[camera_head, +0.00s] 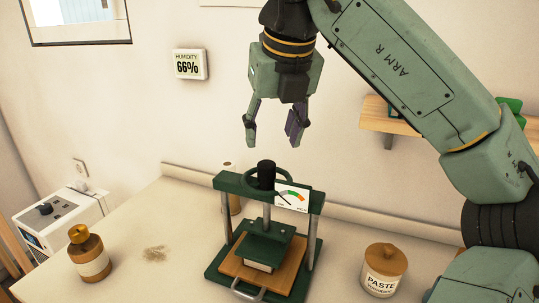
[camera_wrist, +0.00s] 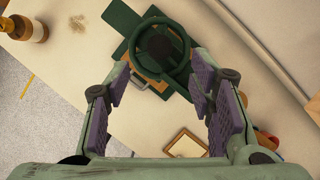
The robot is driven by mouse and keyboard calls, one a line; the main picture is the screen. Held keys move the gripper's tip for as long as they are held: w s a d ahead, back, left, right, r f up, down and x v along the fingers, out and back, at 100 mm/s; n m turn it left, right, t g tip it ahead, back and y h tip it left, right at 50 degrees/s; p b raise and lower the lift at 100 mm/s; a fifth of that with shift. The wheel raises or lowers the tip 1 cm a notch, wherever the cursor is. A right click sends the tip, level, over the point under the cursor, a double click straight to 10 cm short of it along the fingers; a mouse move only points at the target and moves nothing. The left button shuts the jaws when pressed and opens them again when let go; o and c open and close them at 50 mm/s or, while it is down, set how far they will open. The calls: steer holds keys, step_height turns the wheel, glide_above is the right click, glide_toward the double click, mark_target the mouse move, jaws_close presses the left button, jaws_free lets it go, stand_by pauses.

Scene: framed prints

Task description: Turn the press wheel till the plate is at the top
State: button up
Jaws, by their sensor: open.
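A green press stands on the pale table, with a green top beam (camera_head: 229,184) on two grey posts. Its dark green press wheel (camera_wrist: 160,49) has a black hub or knob (camera_head: 266,173) and sits on top of the beam. The green plate (camera_head: 264,243) hangs on a screw below the beam, low over a wooden board (camera_head: 283,273). In the wrist view, the wheel lies just ahead of my open fingers (camera_wrist: 160,105).
A dial card (camera_head: 292,196) is on the beam's right. A paste jar (camera_head: 383,269) stands right, a brown bottle (camera_head: 90,254) left, and a pale cylinder (camera_head: 234,204) behind the press. A wooden shelf (camera_head: 390,122) is on the wall. The table left of the press is mostly clear.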

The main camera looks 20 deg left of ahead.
mark_target(267, 163)
steer(key=p+x, duration=0.1)
steer(key=x, duration=0.7)
steer(key=c, duration=1.2)
